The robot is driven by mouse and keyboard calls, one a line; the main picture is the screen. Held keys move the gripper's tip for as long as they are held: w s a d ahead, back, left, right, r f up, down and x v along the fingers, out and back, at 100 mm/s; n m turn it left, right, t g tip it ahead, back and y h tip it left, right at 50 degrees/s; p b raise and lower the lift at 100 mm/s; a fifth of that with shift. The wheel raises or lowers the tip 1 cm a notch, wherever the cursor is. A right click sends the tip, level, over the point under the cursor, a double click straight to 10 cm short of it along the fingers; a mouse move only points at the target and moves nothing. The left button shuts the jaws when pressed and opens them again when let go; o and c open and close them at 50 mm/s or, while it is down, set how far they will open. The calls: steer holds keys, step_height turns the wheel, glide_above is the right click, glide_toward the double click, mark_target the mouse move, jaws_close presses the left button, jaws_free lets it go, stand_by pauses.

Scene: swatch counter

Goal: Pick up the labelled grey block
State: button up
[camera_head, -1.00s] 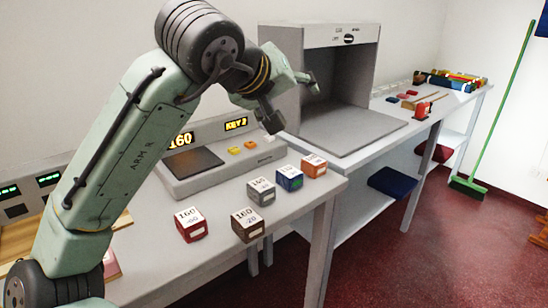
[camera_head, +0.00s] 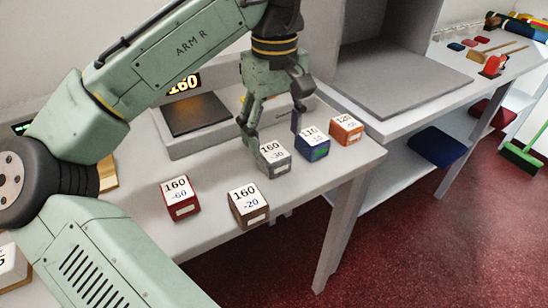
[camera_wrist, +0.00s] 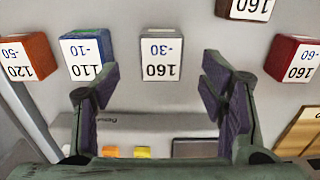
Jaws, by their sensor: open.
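The grey block (camera_head: 274,158) stands on the counter, its white label reading 160 and -30. In the wrist view the grey block (camera_wrist: 161,57) lies ahead of the fingertips, between their two lines, with its label upside down. My gripper (camera_head: 272,138) is open and empty, reaching down just behind and above the grey block. In the wrist view its two fingers (camera_wrist: 162,88) are spread apart, and the block is not between the pads.
A blue block (camera_head: 313,145) and an orange block (camera_head: 346,129) stand close to the right of the grey one. A red block (camera_head: 180,200) and a brown block (camera_head: 249,206) stand to the left and front. A scale-like device (camera_head: 197,114) is behind.

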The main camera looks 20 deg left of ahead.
mark_target(273, 151)
steer(key=shift+a+f+p, duration=0.1)
steer(key=shift+f+p, duration=0.2)
steer(key=shift+f, duration=2.5)
steer(key=shift+c, duration=0.4)
steer(key=c, duration=1.2)
